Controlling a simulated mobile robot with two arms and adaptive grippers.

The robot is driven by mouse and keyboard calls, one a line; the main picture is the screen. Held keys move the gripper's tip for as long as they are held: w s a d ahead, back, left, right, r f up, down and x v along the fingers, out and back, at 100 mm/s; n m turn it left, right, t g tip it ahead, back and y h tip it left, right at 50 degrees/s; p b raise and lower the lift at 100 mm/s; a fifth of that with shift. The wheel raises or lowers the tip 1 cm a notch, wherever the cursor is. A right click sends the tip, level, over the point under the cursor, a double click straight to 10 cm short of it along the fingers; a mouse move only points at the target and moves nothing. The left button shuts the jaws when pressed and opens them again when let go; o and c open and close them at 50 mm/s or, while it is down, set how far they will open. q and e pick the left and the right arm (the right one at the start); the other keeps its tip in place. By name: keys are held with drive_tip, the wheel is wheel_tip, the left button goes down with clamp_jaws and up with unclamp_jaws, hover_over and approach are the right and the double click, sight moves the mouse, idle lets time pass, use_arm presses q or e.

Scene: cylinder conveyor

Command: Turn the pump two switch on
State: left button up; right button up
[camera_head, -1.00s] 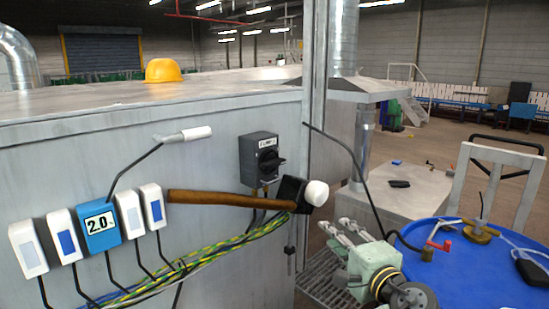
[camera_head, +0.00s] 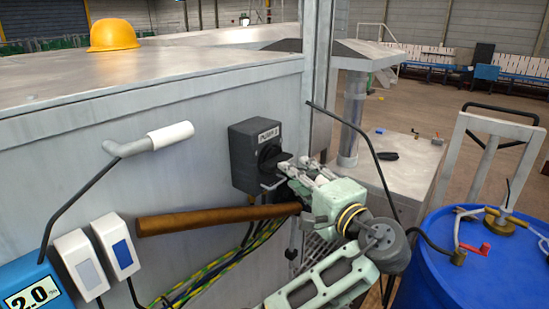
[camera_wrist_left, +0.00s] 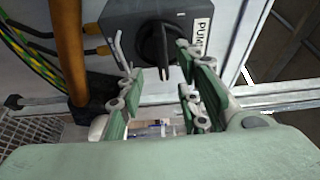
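The pump switch is a dark grey box (camera_head: 240,158) with a black rotary knob (camera_head: 267,152) on the metal wall. Its label reads "PUMP" followed by a character too small to read surely. My left gripper (camera_head: 281,173) is at the box front, its fingertips around the knob. In the left wrist view the gripper (camera_wrist_left: 155,70) is open, with the knob (camera_wrist_left: 158,43) between its fingertips and its pointer roughly upright in that picture. I cannot tell whether a finger touches it. The right gripper is not in view.
A wooden-handled hammer (camera_head: 215,219) hangs just below the switch; its head is hidden by my gripper in the head view. Switch boxes (camera_head: 115,246) and a blue 2.0 meter (camera_head: 35,290) are at left. A blue drum (camera_head: 450,275) stands at right.

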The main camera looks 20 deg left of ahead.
sight(278, 162)
use_arm(q)
drive_tip(key=p+x, duration=0.2)
drive_tip(key=x, duration=0.4)
drive_tip(key=shift+r+p, duration=0.15)
drive_tip(key=shift+p, duration=0.15)
drive_tip(key=shift+a, duration=0.1)
clamp_jaws()
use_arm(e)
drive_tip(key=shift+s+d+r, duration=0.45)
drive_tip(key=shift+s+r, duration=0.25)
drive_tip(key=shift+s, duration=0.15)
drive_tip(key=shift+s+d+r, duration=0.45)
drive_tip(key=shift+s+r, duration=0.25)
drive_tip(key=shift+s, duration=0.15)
